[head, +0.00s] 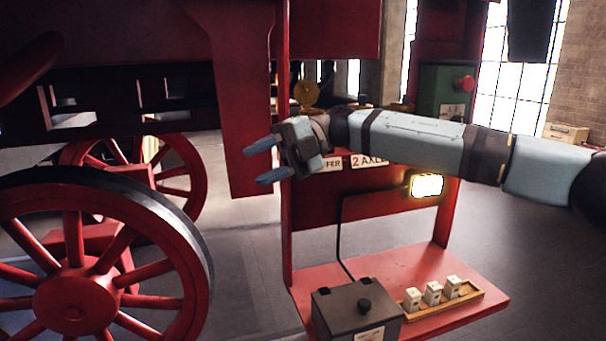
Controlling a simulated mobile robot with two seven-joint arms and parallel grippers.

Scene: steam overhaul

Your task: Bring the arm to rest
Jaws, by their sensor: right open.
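My right arm (420,142) comes in from the right edge and stretches level across the middle of the head view. My right gripper (264,161) is at its end, pointing left. Its two blue-grey fingers are apart with nothing between them. It is in front of the red stand's left post, and the arm hides part of the sign panel behind it. My left gripper is not in view.
Large red spoked wheels (75,290) under a dark red frame fill the left. Grey floor (245,265) is clear between.

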